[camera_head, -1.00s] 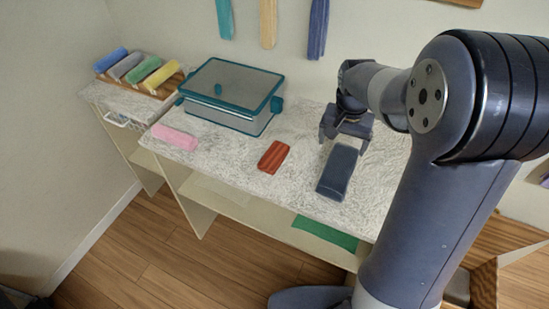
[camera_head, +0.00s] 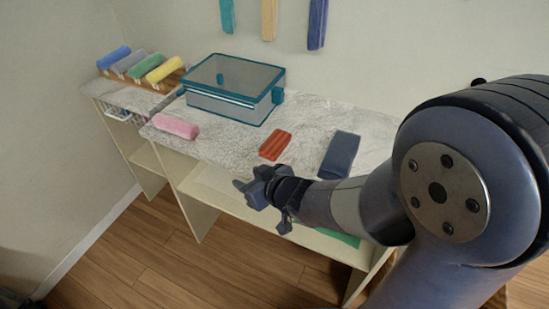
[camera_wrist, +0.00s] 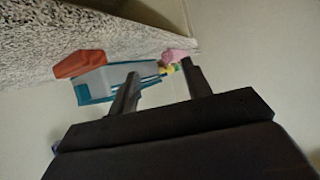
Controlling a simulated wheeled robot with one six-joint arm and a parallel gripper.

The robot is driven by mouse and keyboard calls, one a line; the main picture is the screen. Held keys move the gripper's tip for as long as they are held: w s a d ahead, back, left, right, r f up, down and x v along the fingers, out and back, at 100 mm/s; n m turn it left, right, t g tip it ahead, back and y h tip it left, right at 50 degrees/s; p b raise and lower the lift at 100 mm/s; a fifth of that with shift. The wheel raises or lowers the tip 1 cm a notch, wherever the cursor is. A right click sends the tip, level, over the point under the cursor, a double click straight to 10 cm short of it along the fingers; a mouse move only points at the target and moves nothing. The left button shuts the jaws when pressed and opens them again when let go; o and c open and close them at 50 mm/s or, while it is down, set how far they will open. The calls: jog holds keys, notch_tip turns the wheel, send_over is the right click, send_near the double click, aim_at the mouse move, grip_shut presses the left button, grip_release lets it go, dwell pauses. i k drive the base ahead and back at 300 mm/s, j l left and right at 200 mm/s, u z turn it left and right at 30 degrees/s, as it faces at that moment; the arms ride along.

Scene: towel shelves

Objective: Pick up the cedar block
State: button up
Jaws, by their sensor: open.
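The cedar block (camera_head: 275,144), reddish-brown with grooves along its top, lies flat on the speckled countertop (camera_head: 226,138) near its front edge. It also shows in the wrist view (camera_wrist: 81,64), left of the fingers. My gripper (camera_head: 250,189) is in front of the counter's front edge, below and left of the block in the head view, and does not touch it. In the wrist view, my gripper's two fingers (camera_wrist: 160,73) are apart with nothing held between them.
A dark blue folded towel (camera_head: 340,154) lies right of the block. A pink rolled towel (camera_head: 176,127) lies to the left. A teal-edged clear box (camera_head: 232,90) stands behind. Several rolled towels sit on a wooden rack (camera_head: 158,86) at the far left.

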aim_at(273, 146)
jog(key=k+z, duration=0.2)
jog(key=z, duration=0.2)
jog(key=k+l+z, duration=0.1)
jog(key=k+z, duration=0.15)
jog(key=z, duration=0.2)
jog(key=j+z, duration=0.1)
jog(key=z, duration=1.75)
jog(key=k+j+z, duration=0.3)
jog(key=k+j, duration=1.8)
jog(key=k, duration=0.05)
